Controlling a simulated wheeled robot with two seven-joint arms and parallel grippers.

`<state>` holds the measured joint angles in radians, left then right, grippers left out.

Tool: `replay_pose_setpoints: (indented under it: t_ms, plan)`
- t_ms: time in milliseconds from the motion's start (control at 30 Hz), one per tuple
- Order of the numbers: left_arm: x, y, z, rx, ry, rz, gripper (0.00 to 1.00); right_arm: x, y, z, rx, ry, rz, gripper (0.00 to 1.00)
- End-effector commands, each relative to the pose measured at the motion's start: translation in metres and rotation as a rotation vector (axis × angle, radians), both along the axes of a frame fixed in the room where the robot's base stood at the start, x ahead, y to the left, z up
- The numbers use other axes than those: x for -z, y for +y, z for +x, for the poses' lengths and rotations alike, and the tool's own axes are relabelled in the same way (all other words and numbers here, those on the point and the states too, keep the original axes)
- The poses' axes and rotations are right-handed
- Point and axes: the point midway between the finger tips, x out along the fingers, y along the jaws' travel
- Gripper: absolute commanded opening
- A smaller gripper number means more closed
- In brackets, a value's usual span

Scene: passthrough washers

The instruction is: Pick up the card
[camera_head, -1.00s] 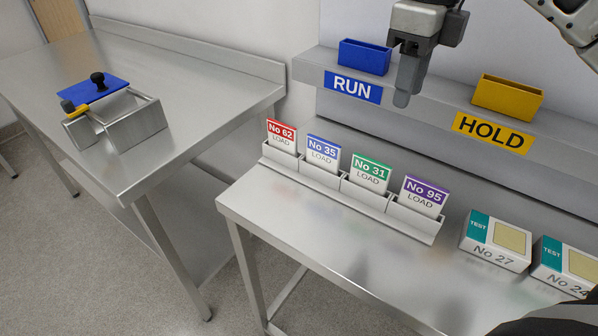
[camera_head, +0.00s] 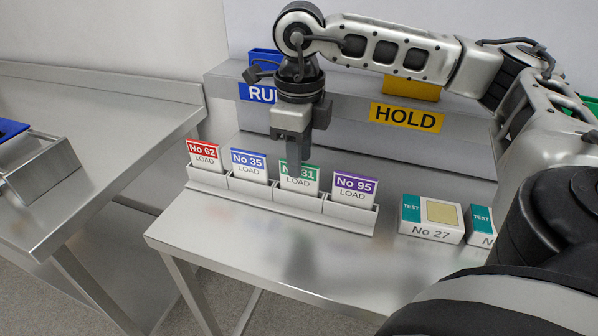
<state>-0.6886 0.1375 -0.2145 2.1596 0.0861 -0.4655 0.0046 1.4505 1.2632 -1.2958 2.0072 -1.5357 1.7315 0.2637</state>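Several upright cards stand in slots of a grey metal rack (camera_head: 335,211) on the steel table: red No 62 (camera_head: 204,156), blue No 35 (camera_head: 248,168), green No 31 (camera_head: 303,186) and purple No 95 (camera_head: 353,189). My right gripper (camera_head: 294,163) points down at the green No 31 card. Its fingers overlap the card's top edge in the picture and hide part of the "No". I cannot tell whether they touch the card or how far apart they are. My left gripper is not in view.
Behind the rack, a shelf carries a blue RUN bin (camera_head: 263,62), partly hidden by my arm, and a yellow HOLD bin (camera_head: 412,89). White-and-teal test boxes No 27 (camera_head: 432,234) and another (camera_head: 480,241) lie right. A second steel table (camera_head: 110,110) stands left.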

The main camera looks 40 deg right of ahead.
Motion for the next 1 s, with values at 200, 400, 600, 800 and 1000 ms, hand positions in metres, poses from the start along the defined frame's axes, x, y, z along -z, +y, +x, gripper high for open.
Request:
replay_pose_setpoints:
  t_ms: [200, 400, 600, 800, 1000]
  plan:
    - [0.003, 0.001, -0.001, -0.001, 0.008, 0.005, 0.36, 0.028, 0.000, 0.000, 0.001, 0.002, 0.000, 0.34]
    - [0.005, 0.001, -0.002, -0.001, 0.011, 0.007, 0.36, 0.032, 0.000, 0.000, 0.001, 0.000, 0.001, 0.34]
    - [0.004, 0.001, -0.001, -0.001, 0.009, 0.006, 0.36, 0.031, 0.000, 0.000, 0.001, 0.000, 0.001, 0.00]
    - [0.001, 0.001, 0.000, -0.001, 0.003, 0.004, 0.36, 0.031, 0.000, 0.001, 0.001, 0.000, 0.001, 0.00]
    - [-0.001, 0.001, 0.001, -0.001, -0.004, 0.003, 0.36, 0.029, 0.000, 0.001, 0.001, -0.001, 0.000, 0.00]
